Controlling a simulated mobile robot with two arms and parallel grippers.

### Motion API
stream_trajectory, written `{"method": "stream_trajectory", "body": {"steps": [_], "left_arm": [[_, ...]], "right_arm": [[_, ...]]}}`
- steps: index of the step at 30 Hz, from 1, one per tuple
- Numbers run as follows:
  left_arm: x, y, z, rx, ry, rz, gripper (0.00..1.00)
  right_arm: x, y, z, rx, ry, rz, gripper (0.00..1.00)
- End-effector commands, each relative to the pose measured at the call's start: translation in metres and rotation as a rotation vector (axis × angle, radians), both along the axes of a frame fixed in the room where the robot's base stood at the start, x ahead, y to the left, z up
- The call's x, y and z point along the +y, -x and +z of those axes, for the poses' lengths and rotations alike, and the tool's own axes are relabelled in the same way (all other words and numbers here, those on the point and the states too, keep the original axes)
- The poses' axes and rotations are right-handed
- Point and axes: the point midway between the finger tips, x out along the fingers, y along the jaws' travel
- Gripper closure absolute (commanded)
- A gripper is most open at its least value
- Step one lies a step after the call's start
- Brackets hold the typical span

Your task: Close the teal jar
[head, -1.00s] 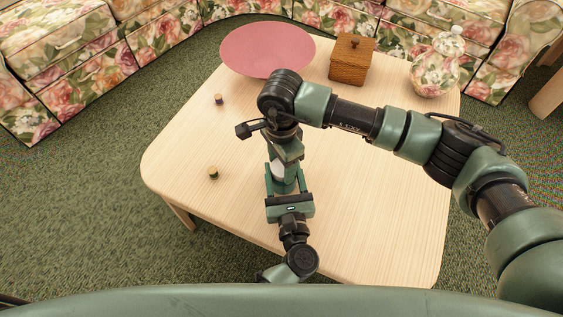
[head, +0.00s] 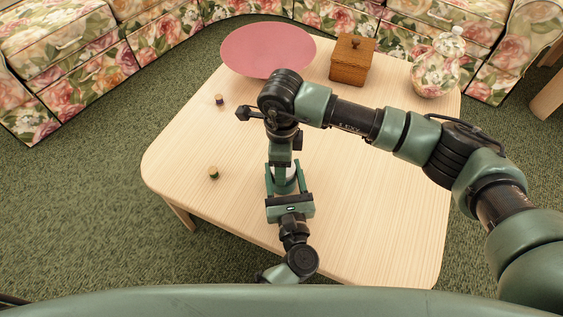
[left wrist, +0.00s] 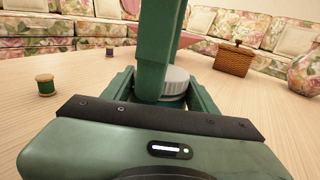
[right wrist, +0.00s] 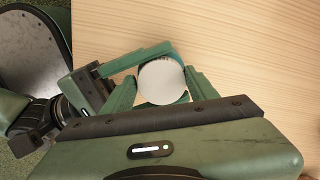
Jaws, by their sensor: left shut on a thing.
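A round white-grey lid (right wrist: 163,82) sits at the top of the jar, seen from above in the right wrist view; its ridged side shows in the left wrist view (left wrist: 175,82). The jar's body is mostly hidden by fingers. My left gripper (head: 286,178) is shut on the jar near the table's front, with one finger on each side. My right gripper (right wrist: 161,80) points down from above, its fingers apart on either side of the lid. I cannot tell whether they touch it. One of its fingers stands before the lid in the left wrist view.
Two thread spools, green (head: 213,172) and purple (head: 220,99), stand left on the wooden table (head: 370,225). The table's right front is clear.

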Motion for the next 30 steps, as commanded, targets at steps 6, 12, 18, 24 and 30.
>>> {"method": "stream_trajectory", "body": {"steps": [6,12,18,24,30], "left_arm": [[0.000,0.000,0.000,-0.001,-0.001,0.001,1.00],[0.000,0.000,0.000,-0.001,0.000,0.000,1.00],[0.000,0.000,0.000,-0.001,0.000,0.000,1.00],[0.000,0.000,0.000,-0.001,0.000,-0.001,1.00],[0.000,0.000,0.000,-0.001,0.000,-0.001,1.00]], "right_arm": [[0.000,0.000,0.000,0.000,0.000,0.002,0.24],[0.000,0.000,0.002,-0.002,-0.001,0.002,0.24],[0.000,-0.001,0.023,-0.005,-0.001,0.003,0.24],[0.000,0.000,0.044,-0.003,-0.001,0.002,0.24],[0.000,0.000,0.045,-0.002,0.000,0.001,0.24]]}}
